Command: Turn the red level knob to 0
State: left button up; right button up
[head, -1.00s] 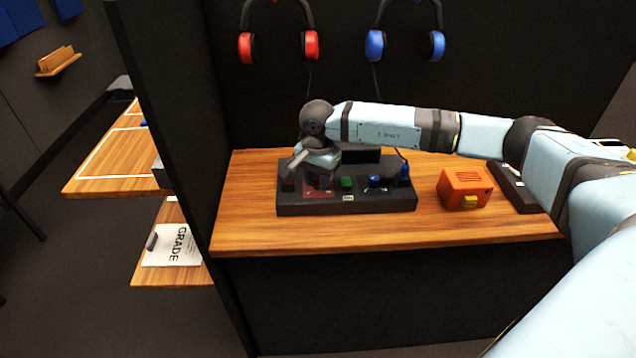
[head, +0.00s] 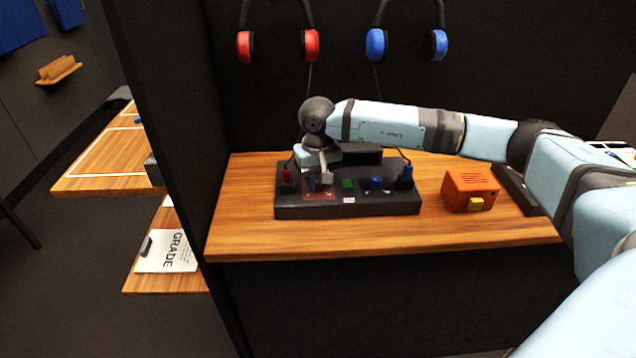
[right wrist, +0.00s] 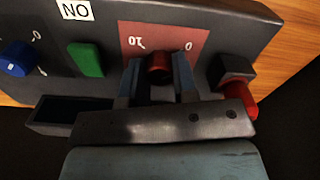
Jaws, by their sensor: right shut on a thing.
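The red level knob (right wrist: 159,67) is in the right wrist view, on a red plate (right wrist: 190,37) marked 10 and 0. My right gripper (right wrist: 158,80) is shut on the knob, one finger on each side of it. In the head view my right gripper (head: 319,181) reaches down onto the red plate (head: 311,194) at the left part of the dark panel (head: 345,211), and it hides most of the knob there. The knob's pointer direction is not clear to me. My left gripper is not in view.
A red stick-like control (right wrist: 241,103) stands close beside the gripper. A green button (right wrist: 87,59) and a blue knob (right wrist: 15,58) are on the other side. An orange box (head: 468,187) stands right of the panel. The table front (head: 380,238) is clear.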

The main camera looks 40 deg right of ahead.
aim_at(318, 181)
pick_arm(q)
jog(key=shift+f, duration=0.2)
pick_arm(e)
jog(key=shift+r+n, duration=0.1)
jog(key=shift+n, duration=0.5)
jog(key=o, duration=0.9)
pick_arm(q)
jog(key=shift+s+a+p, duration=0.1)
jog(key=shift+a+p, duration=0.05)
jog(key=shift+p, duration=0.45)
pick_arm(e)
notch_tip(318, 181, up, 14)
jog(key=shift+f, duration=0.1)
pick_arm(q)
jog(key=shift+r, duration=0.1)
